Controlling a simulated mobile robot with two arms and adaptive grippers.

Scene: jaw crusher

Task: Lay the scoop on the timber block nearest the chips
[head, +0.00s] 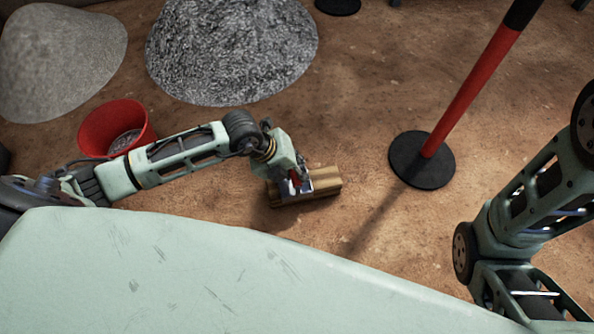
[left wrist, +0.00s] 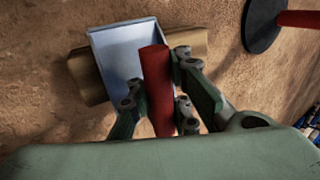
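The scoop has a pale metal pan (left wrist: 118,45) and a red handle (left wrist: 157,80). In the left wrist view the pan lies across the timber block (left wrist: 190,45), whose ends stick out on both sides. My left gripper (left wrist: 158,92) has its fingers close on both sides of the handle and appears shut on it. In the head view my left gripper (head: 293,184) is low over the timber block (head: 326,181), with the scoop largely hidden beneath it. Whether the pan touches the block is hard to tell. My right gripper is out of view.
A dark grey heap of chips (head: 230,45) lies behind the block, with a paler heap (head: 58,60) at far left. A red bucket (head: 112,122) stands left. A red post (head: 470,90) on a black base (head: 408,165) stands right of the block. Bare ground lies between.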

